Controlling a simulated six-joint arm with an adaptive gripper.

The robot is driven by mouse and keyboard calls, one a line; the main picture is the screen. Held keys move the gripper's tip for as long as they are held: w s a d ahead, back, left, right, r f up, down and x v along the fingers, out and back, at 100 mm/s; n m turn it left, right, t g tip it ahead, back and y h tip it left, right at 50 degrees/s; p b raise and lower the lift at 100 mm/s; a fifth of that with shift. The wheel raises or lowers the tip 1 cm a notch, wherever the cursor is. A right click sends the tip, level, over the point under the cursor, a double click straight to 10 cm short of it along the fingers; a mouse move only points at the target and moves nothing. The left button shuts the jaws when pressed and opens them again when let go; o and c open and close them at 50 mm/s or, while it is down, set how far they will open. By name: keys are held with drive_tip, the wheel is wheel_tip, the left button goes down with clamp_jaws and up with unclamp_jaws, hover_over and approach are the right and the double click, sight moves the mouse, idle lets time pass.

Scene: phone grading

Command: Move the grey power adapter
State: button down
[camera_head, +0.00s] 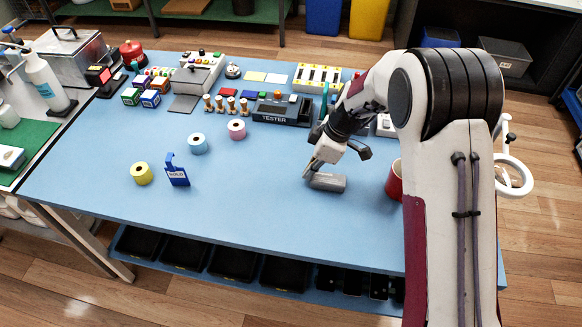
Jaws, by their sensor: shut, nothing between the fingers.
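A grey block that looks like the power adapter (328,182) lies on the blue table (260,200), right of the middle. My gripper (311,174) is just above and at the left end of the grey block, pointing down. Its fingers look shut with nothing between them. I cannot tell whether the fingertips touch the block. My arm comes in from the right and hides the table behind it.
A red mug (394,182) stands right of the block, partly behind my arm. A black tester (281,113) is at the back. The front middle is clear.

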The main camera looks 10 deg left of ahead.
sight(318, 177)
drive_tip(key=shift+d, duration=1.45)
drive_tip(key=shift+a, duration=0.15)
drive_tip(key=shift+a, duration=0.45)
drive_tip(key=a, duration=0.2)
drive_tip(key=shift+a, duration=0.35)
drive_tip(key=v, duration=1)
drive_tip(key=shift+m, duration=0.3)
